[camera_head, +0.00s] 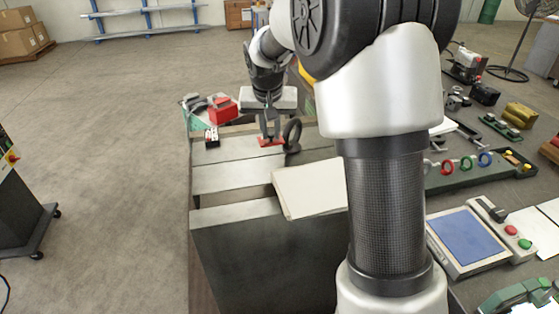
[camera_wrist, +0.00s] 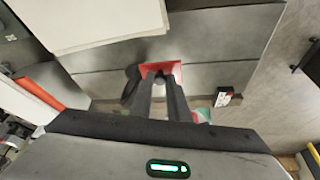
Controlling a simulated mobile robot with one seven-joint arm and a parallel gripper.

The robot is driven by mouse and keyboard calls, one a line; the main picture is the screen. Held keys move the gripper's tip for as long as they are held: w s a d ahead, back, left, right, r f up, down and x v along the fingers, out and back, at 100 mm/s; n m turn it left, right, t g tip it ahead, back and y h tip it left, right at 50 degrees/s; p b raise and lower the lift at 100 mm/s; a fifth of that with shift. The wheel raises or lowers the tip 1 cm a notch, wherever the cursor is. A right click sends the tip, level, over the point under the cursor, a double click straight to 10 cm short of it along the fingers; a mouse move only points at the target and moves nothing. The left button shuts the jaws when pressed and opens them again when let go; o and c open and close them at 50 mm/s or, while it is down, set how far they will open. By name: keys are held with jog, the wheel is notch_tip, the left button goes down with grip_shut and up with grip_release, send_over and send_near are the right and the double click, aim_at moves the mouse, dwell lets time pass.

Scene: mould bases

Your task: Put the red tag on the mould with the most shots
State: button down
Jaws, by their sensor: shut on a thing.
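My gripper (camera_head: 269,136) is shut on the red tag (camera_head: 271,142), pointing down over the far part of a grey steel mould base (camera_head: 237,176). In the wrist view the red tag (camera_wrist: 174,69) shows between and beyond the two fingertips (camera_wrist: 161,78), over the mould's grey top (camera_wrist: 215,42). I cannot tell whether the tag touches the surface. A small counter (camera_head: 211,138) with red and white parts sits at the mould's far left; it also shows in the wrist view (camera_wrist: 224,97). Its digits are too small to read.
A black ring (camera_head: 292,134) stands just right of my gripper. A pale flat board or sheet (camera_head: 308,187) covers part of the mould's near right. A red box (camera_head: 223,111) lies beyond. At right are a blue-topped scale (camera_head: 467,238) and a rack with coloured rings (camera_head: 467,164).

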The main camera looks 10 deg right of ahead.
jog(key=shift+w+r, duration=0.15)
jog(key=shift+w, duration=0.3)
jog(key=shift+f, duration=0.4)
notch_tip(320, 180, down, 9)
jog(key=shift+w+d+r, duration=0.1)
jog(key=shift+w, duration=0.05)
jog(key=c, duration=1.7)
grip_release()
